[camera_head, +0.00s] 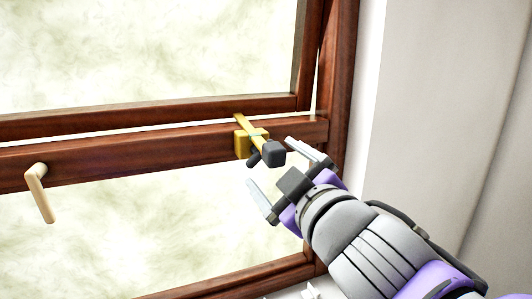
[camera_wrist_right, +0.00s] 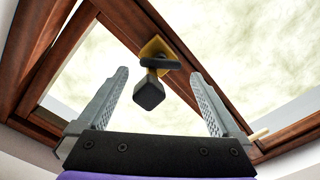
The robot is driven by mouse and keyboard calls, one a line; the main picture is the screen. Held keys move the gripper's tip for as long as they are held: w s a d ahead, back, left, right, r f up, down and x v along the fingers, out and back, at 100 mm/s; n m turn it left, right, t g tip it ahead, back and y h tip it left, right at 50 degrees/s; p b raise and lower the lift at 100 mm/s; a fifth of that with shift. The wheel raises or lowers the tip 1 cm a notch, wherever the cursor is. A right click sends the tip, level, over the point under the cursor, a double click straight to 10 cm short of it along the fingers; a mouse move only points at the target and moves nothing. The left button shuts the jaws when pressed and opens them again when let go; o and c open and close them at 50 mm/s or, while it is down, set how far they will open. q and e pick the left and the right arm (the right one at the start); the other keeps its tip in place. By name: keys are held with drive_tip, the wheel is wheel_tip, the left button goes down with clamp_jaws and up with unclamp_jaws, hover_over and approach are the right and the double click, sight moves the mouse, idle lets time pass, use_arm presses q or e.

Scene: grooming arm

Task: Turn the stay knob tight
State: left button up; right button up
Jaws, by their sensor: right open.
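The window stay is a brass plate (camera_head: 242,147) with a slim brass arm (camera_head: 247,126) on the wooden window rail. Its dark knob (camera_head: 272,153) shows as a grey block, with a short black bar beside it. In the right wrist view the knob (camera_wrist_right: 149,93) stands out from the brass plate (camera_wrist_right: 160,46), and the black bar (camera_wrist_right: 162,63) lies crosswise behind the block. My right gripper (camera_head: 269,161) is open, with one finger on each side of the knob and visible gaps to both. In the wrist view its fingers (camera_wrist_right: 159,74) are empty. My left gripper is not in view.
A pale window handle (camera_head: 39,192) sticks out from the lower wooden rail (camera_head: 120,153) at the left. The sash (camera_head: 180,108) stands slightly apart from the rail. A white wall (camera_head: 420,110) borders the window at the right. Free space lies in front of the glass.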

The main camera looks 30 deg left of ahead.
sight(256, 157)
drive_tip(key=shift+p+x, duration=0.35)
drive_tip(key=shift+x, duration=1.75)
drive_tip(key=c, duration=1.2)
drive_tip(key=shift+o, duration=0.2)
drive_tip(key=shift+f+m+b, duration=0.2)
drive_tip(key=shift+m+b, duration=1.25)
drive_tip(key=shift+m, duration=0.45)
drive_tip(key=shift+r+m+b, duration=0.1)
drive_tip(key=shift+m+b, duration=1.25)
drive_tip(key=shift+m, duration=0.75)
drive_tip(key=o, duration=1.2)
drive_tip(key=shift+c, duration=0.2)
